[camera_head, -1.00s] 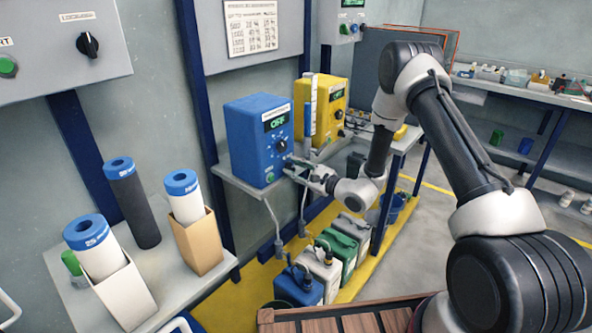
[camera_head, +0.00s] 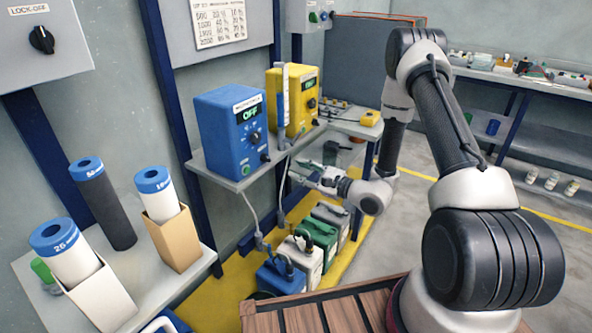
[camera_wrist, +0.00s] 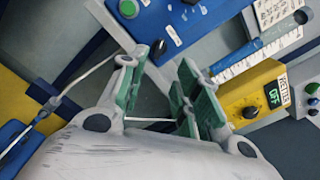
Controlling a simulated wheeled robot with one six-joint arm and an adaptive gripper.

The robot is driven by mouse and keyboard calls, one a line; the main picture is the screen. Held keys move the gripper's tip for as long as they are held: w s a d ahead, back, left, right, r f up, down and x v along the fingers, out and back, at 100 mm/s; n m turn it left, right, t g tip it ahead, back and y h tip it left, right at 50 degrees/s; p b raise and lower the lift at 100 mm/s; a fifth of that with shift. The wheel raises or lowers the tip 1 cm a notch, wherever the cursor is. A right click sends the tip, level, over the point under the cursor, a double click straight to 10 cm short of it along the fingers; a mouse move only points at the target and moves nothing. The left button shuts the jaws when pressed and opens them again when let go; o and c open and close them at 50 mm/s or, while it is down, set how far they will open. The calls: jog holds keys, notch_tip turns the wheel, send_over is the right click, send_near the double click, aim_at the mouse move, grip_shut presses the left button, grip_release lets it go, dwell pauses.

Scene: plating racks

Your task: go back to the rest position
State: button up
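My gripper (camera_head: 312,174) is at the end of my arm, in front of the shelf with the blue and yellow units in the head view. In the wrist view my gripper (camera_wrist: 158,95) has its two green-padded fingers apart, with a clear gap and nothing held between them. The blue unit (camera_head: 226,135) reads OFF and stands on the grey wall shelf (camera_head: 232,183), left of and behind my gripper. The yellow unit (camera_head: 293,98) stands to its right. Both units also show in the wrist view, the blue one (camera_wrist: 165,25) above the fingers and the yellow one (camera_wrist: 250,90) at the right.
Several jugs, including a blue one (camera_head: 281,275) and a green one (camera_head: 322,236), stand on the floor below the shelf. Filter cylinders (camera_head: 103,205) stand on a side table at the left. A wooden surface (camera_head: 330,308) lies in front of my base. Open floor (camera_head: 420,230) is at the right.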

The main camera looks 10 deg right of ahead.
jog(key=s+a+f+g+y, duration=0.25)
jog(key=s+g, duration=0.25)
jog(key=s, duration=0.3)
jog(key=s+d+r+n+g+h, duration=0.2)
jog(key=s+r+n+g, duration=0.3)
jog(key=s, duration=0.4)
jog(key=s+d+r+n+g+h, duration=0.1)
jog(key=s+d+r+n+g, duration=0.25)
jog(key=s+g, duration=0.35)
jog(key=s+d+r+n+t+h, duration=0.1)
jog(key=s+d+r+n+h, duration=0.3)
jog(key=d, duration=0.3)
jog(key=s+d+r+n+t+h, duration=0.2)
jog(key=d+r+n+h, duration=0.3)
jog(key=d+r+h, duration=0.15)
notch_tip(320, 180, up, 12)
jog(key=s+d+n+t+h, duration=0.1)
jog(key=s+d+n+t, duration=0.1)
jog(key=t, duration=0.3)
jog(key=shift+s+d+f+t+h, duration=0.2)
jog(key=shift+d+t+h, duration=0.1)
jog(key=shift+d+h, duration=0.1)
